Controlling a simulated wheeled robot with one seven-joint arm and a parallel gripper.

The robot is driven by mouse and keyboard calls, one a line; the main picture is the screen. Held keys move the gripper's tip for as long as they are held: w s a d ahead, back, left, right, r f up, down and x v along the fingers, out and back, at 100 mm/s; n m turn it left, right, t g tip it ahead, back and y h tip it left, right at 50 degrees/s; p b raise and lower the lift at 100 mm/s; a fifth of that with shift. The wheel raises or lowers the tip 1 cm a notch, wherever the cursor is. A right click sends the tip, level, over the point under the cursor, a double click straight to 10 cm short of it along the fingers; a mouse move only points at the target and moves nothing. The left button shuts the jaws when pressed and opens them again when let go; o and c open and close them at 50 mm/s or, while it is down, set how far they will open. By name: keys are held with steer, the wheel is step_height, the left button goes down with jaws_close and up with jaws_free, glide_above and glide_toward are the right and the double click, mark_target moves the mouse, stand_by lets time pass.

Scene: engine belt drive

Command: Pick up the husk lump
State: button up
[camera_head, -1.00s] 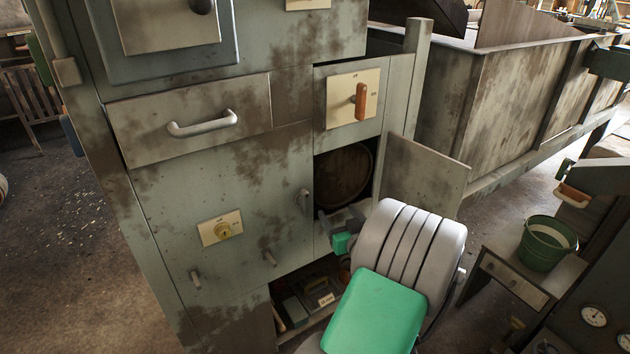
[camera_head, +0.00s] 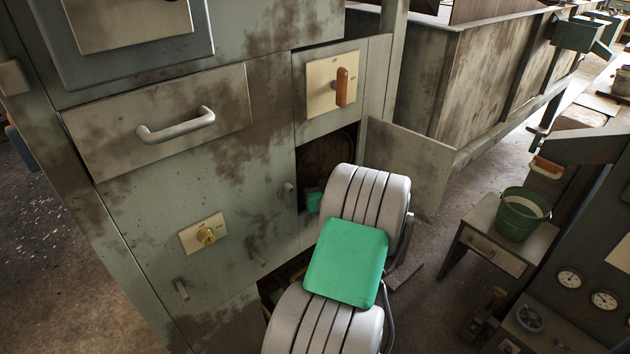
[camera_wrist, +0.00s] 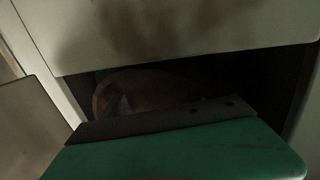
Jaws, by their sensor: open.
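I cannot pick out the husk lump in either view. The dark cabinet opening (camera_head: 326,160) stands behind my arm, and its inside is mostly in shadow. In the wrist view, a dim brown rounded form (camera_wrist: 150,88) shows inside the opening; I cannot tell whether it is the wheel or something else. My gripper shows as a small green part (camera_head: 314,201) at the opening, mostly hidden by my arm. In the wrist view, its green body with a dark edge (camera_wrist: 180,135) fills the bottom, facing the opening. It is open, and nothing shows held in it.
The opening's door (camera_head: 408,165) stands swung out to the right. A drawer with a handle (camera_head: 165,122) and an orange-handled switch (camera_head: 335,86) are on the cabinet front. A green bucket (camera_head: 518,214) stands on a small table at right.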

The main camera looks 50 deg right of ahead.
steer(key=c, duration=1.3)
steer(key=shift+c, duration=0.2)
